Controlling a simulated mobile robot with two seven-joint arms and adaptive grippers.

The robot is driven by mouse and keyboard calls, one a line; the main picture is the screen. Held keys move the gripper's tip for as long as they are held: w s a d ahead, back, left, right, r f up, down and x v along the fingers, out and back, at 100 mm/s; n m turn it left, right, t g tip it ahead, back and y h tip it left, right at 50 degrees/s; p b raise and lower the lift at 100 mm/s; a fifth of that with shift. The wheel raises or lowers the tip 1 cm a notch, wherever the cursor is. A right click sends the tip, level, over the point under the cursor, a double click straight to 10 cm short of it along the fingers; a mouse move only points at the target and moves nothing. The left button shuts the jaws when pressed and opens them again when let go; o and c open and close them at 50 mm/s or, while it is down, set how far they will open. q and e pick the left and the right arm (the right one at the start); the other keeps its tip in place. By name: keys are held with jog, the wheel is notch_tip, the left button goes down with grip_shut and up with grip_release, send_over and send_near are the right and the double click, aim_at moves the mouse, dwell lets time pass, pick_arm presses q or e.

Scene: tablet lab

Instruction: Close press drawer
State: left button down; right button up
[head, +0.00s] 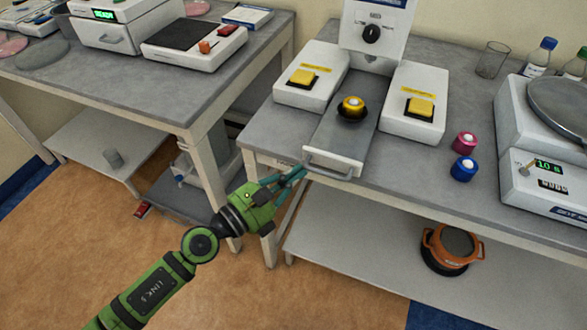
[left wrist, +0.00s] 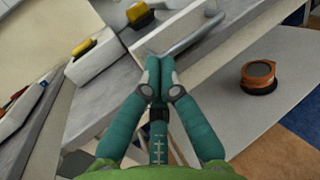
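The press drawer (head: 340,130) is a grey tray with a white front, slid out between two white button blocks. Its metal bar handle (head: 329,172) is at the front edge and also shows in the left wrist view (left wrist: 192,38). A black piece with a yellow top (head: 351,107) sits on the drawer. The press body (head: 372,35) with a black knob stands behind. My left gripper (head: 303,171) is at the handle's left end; I cannot tell if it touches. In the left wrist view its teal fingers (left wrist: 159,62) are together with nothing visible between them. My right gripper is not in view.
Yellow buttons top the left block (head: 310,92) and right block (head: 424,120). Pink (head: 465,141) and blue (head: 463,168) pieces stand right of the drawer. A scale (head: 512,110) is further right. An orange pot (head: 452,245) sits on the lower shelf.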

aim_at(314, 136)
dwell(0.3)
pick_arm(q)
jog(key=w+d, duration=0.1)
jog(key=w, duration=0.2)
jog(key=w+d+b, duration=0.1)
jog(key=w, duration=0.3)
jog(key=w+d, duration=0.1)
jog(key=w, duration=0.3)
jog(key=shift+w+d+b, duration=0.25)
jog(key=shift+d+b, duration=0.15)
